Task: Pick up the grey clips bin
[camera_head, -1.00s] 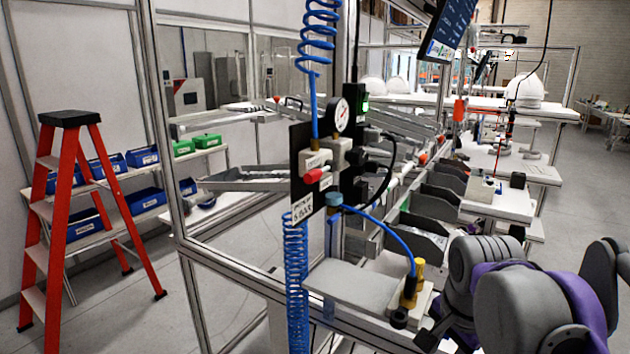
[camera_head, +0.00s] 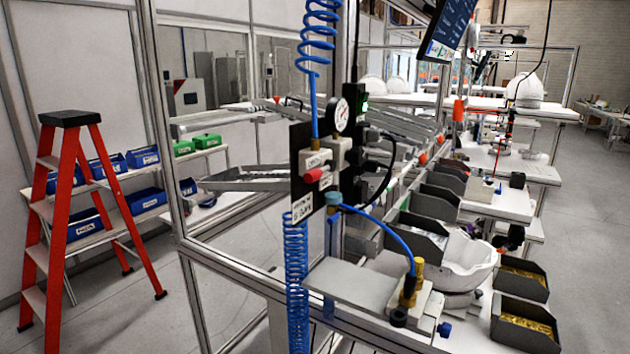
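Two dark grey bins stand at the lower right. The nearer grey bin (camera_head: 525,312) and the farther grey bin (camera_head: 522,270) both hold small yellow parts, too small to make out. More dark grey bins, such as a tilted bin (camera_head: 420,229), line the bench behind them. No label that I can read tells which one is the clips bin. Neither of my grippers is in view.
A white helmet shell (camera_head: 462,262) sits left of the two bins. A brass-topped fixture (camera_head: 411,285) with a blue hose is at the bench's near end. A red stepladder (camera_head: 60,205) stands at left. Grey floor (camera_head: 590,250) is open at right.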

